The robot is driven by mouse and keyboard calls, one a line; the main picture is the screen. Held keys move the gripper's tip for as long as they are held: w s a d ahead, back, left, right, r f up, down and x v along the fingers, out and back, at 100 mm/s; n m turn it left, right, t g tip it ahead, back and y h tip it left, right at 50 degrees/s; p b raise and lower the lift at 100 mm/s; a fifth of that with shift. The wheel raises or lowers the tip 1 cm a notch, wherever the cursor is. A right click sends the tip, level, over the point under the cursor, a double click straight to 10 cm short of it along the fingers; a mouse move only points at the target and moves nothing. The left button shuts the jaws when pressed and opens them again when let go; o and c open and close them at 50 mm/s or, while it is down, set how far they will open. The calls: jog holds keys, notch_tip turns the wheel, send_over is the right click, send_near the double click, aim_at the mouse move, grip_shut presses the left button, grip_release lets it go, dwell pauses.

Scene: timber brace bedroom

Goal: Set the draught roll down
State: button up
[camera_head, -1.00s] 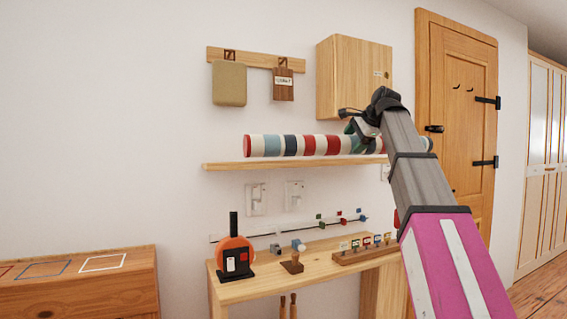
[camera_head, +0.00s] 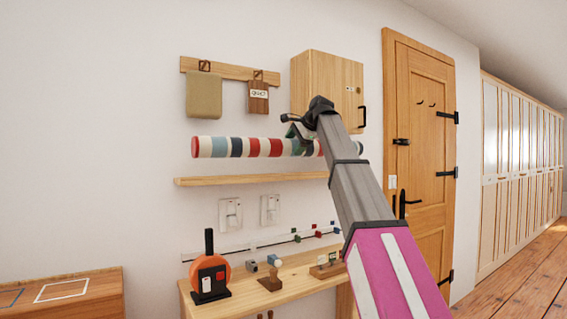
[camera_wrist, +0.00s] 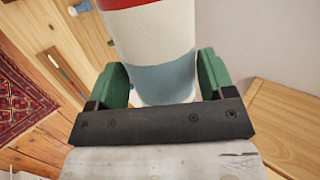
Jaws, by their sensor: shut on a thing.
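The draught roll (camera_head: 237,147) is a long striped cylinder in red, white, blue and dark bands. It is level and hangs above the wooden wall shelf (camera_head: 250,179), with a gap of wall between them in the head view. My gripper (camera_head: 300,135) is shut on the roll right of its middle. In the wrist view my gripper (camera_wrist: 163,85) has a green finger on each side of the roll (camera_wrist: 160,60), which shows a light blue band between them. My arm hides part of the roll's right end.
Below the shelf a wooden bench (camera_head: 262,290) holds an orange round device (camera_head: 209,275) and small pegs. A wall cabinet (camera_head: 326,88) is just above my gripper. A rack with hung items (camera_head: 228,73) is above the roll's left part. The shelf top looks clear.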

jog(key=w+a, duration=0.4)
jog(key=w, duration=0.3)
jog(key=shift+s+a+f, duration=0.1)
jog(key=shift+s+f, duration=0.1)
jog(key=shift+f, duration=1.3)
jog(key=shift+s+a+f, duration=0.1)
jog(key=shift+s+f, duration=0.05)
jog(key=shift+f, duration=1.3)
jog(key=shift+w+f, duration=0.25)
jog(key=shift+f, duration=0.25)
jog(key=o, duration=1.3)
jog(key=shift+o, duration=0.2)
jog(key=shift+s, duration=0.1)
jog(key=v, duration=1.2)
jog(key=shift+a, duration=0.1)
